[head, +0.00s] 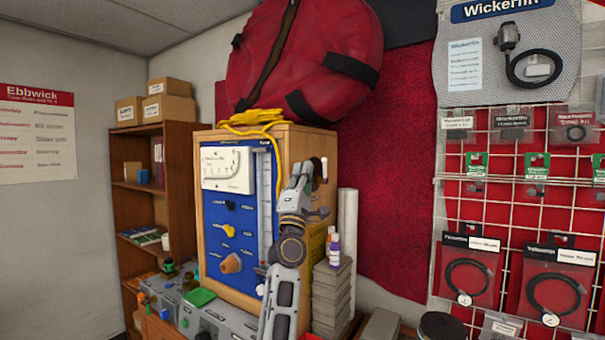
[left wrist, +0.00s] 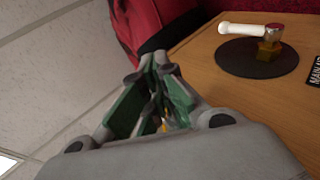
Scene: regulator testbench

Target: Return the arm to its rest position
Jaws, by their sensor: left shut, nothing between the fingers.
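My left gripper (head: 303,170) is raised in front of the right edge of the wooden test bench cabinet (head: 290,138) in the head view. In the left wrist view its fingers (left wrist: 157,62) are together, with nothing between them. In that view a white-handled lever with a brass body (left wrist: 268,47) sits on a round black plate (left wrist: 240,62) on the wooden panel (left wrist: 205,75), to the right of the fingers and apart from them. A white handle end (head: 324,167) shows just right of the gripper in the head view. My right gripper is out of view.
The blue panel (head: 226,262) with a yellow knob and orange knob is left of my arm. A grey stack (head: 331,297) bearing small bottles (head: 334,252) stands close to its right. Yellow cable (head: 255,117) and a red bag (head: 310,60) are above. A wire rack (head: 520,200) is at right.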

